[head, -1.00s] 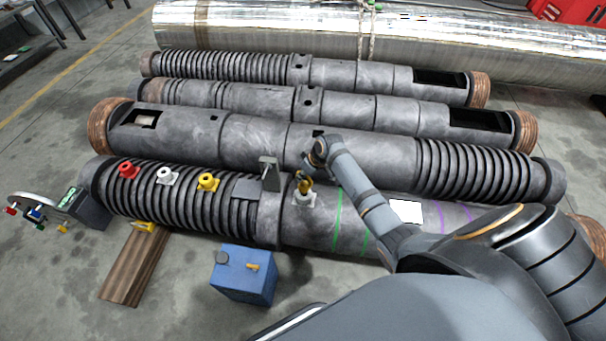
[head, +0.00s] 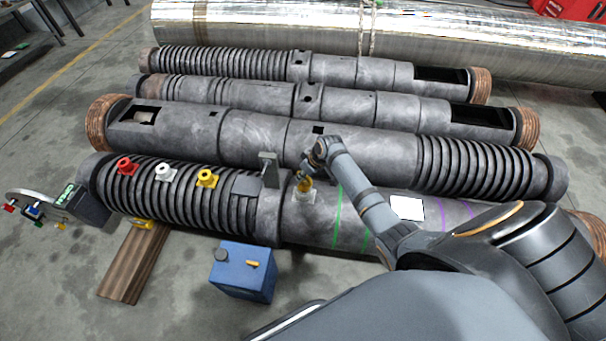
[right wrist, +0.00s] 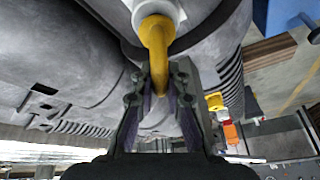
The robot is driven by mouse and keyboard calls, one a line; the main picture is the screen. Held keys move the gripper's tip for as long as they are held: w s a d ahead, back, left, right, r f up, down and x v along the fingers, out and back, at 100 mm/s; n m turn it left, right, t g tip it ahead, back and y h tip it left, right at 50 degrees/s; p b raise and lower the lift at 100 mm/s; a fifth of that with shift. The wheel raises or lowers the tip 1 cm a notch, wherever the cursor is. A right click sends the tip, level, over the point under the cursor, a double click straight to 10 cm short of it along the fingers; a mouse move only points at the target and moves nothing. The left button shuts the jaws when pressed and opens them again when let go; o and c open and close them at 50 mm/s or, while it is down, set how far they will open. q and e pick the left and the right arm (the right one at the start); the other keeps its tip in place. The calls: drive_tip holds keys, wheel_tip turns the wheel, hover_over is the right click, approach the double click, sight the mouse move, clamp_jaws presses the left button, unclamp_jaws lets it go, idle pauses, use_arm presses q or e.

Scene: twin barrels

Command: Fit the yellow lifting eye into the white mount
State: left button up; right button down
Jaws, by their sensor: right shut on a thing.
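The white mount (head: 305,197) sits on top of the nearest dark barrel, left of the green lines. The yellow lifting eye (head: 304,185) is right at the mount's top. My right gripper (head: 307,174) is shut on the eye from above. In the right wrist view, the yellow eye (right wrist: 156,42) lies just beyond my fingers (right wrist: 158,82), and its far end meets the white mount (right wrist: 165,8). How deep it sits in the mount I cannot tell. My left gripper is not in view.
A grey upright bracket (head: 268,169) stands close left of the mount. Red (head: 126,167), white (head: 163,173) and yellow (head: 206,178) fittings sit on the ribbed part of the barrel. A blue box (head: 243,272) and a wooden plank (head: 133,265) are on the floor in front.

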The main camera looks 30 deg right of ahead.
drive_tip(key=shift+f, duration=0.45)
drive_tip(key=c, duration=1.3)
unclamp_jaws()
drive_tip(key=v, duration=1.2)
